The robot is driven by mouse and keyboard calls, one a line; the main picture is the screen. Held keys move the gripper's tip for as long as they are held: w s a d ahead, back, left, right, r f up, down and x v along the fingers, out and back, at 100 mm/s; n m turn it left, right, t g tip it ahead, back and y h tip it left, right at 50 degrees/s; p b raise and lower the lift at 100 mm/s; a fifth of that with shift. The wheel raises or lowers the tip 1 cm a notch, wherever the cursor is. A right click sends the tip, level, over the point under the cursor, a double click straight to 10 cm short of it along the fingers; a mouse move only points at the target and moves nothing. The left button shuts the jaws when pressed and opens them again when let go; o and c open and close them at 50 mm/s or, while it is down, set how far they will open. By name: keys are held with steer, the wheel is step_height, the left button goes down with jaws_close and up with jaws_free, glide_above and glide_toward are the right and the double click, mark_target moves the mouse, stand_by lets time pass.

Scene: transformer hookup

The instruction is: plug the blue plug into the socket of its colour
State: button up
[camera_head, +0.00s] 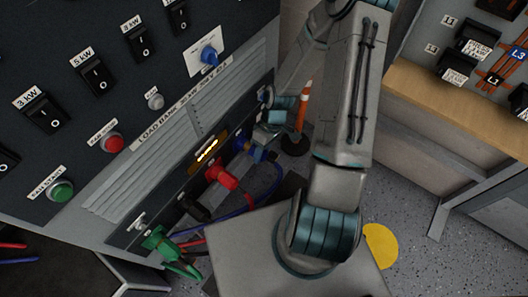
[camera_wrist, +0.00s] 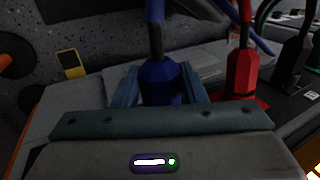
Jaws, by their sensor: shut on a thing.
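The blue plug (camera_wrist: 158,82) is upright between the two fingers of my gripper (camera_wrist: 160,90) in the wrist view, with a blue cable rising from its top. My gripper is shut on it. In the head view my gripper (camera_head: 266,138) is at the right part of the load bank's connector strip (camera_head: 180,181), and the blue plug (camera_head: 252,151) shows partly below it. The fingers hide the plug's front end and the blue socket, so I cannot tell whether the plug is seated.
A red plug (camera_head: 221,175), a black plug (camera_head: 193,207) and a green plug (camera_head: 160,241) sit along the strip to the left. Blue cable loops hang below. An orange-and-white cone (camera_head: 302,107) stands behind my arm. A wooden-topped bench (camera_head: 440,110) is at the right.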

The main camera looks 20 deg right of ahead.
steer(key=shift+w+a, duration=0.65)
steer(key=shift+w, duration=0.2)
steer(key=o, duration=1.2)
steer(key=p+v, duration=0.6)
steer(key=v, duration=0.1)
steer(key=shift+d, duration=0.1)
steer(key=shift+r, duration=0.1)
steer(key=p+v, duration=0.3)
steer(key=v, duration=1)
steer(key=shift+w+d+r, duration=0.1)
steer(key=shift+d+r, duration=0.05)
steer(key=shift+r, duration=0.15)
